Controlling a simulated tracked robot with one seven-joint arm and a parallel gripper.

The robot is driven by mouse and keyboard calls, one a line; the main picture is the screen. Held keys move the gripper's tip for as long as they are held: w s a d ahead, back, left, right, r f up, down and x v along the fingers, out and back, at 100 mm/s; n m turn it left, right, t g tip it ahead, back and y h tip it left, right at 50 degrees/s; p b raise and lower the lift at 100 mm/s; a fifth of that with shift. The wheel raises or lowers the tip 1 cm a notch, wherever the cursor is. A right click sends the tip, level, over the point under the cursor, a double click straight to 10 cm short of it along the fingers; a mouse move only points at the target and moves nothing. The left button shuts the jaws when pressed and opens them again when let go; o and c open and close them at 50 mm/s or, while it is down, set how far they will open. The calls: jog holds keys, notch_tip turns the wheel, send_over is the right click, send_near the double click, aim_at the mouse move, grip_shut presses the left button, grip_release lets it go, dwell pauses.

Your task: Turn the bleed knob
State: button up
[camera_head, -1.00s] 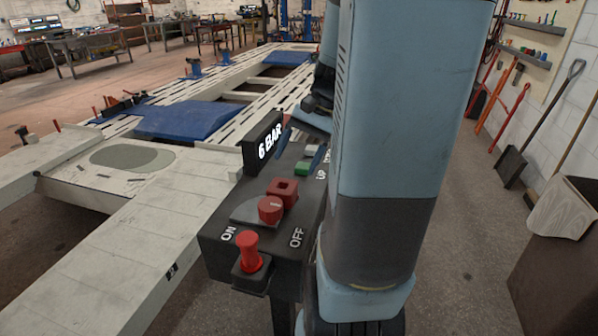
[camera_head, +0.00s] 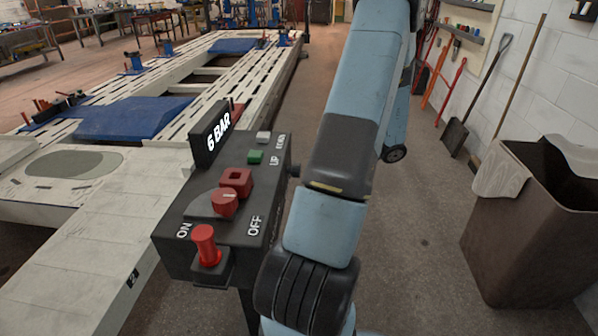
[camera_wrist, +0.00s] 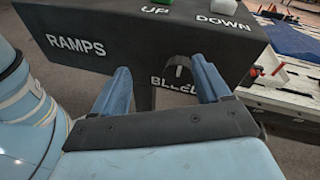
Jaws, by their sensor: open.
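The bleed knob (camera_wrist: 178,68) is a small dark knob on the side of the black control box (camera_wrist: 130,55), just above the partly covered BLEED lettering. In the wrist view my gripper (camera_wrist: 160,68) is open, with its two blue fingers apart and pointing at this side. The knob shows between the fingers, closer to the right one; I cannot tell whether they touch it. In the head view the control box (camera_head: 185,245) stands left of my arm, and a small dark knob (camera_head: 294,170) sticks out from its right side. My gripper cannot be made out there.
The box top carries a red plunger (camera_head: 206,243), a red round knob (camera_head: 224,203), a green button (camera_head: 255,157) and a 6 BAR display (camera_head: 212,135). The frame bench (camera_head: 110,205) lies left. A brown bin (camera_head: 525,230) stands right, with open floor between.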

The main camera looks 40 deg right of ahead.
aim_at(299, 171)
jog(key=s+d+f+m+t+h, duration=0.1)
jog(key=s+d+f+m+t, duration=0.3)
jog(key=d+f, duration=0.15)
jog(key=x, duration=1.3)
jog(key=shift+w+a+r, duration=0.1)
jog(key=shift+w+r, duration=0.15)
jog(key=shift+r, duration=0.1)
jog(key=shift+c, duration=0.4)
jog(key=c, duration=0.9)
jog(key=shift+a, duration=0.2)
jog(key=shift+c, duration=0.3)
jog(key=shift+d, duration=0.15)
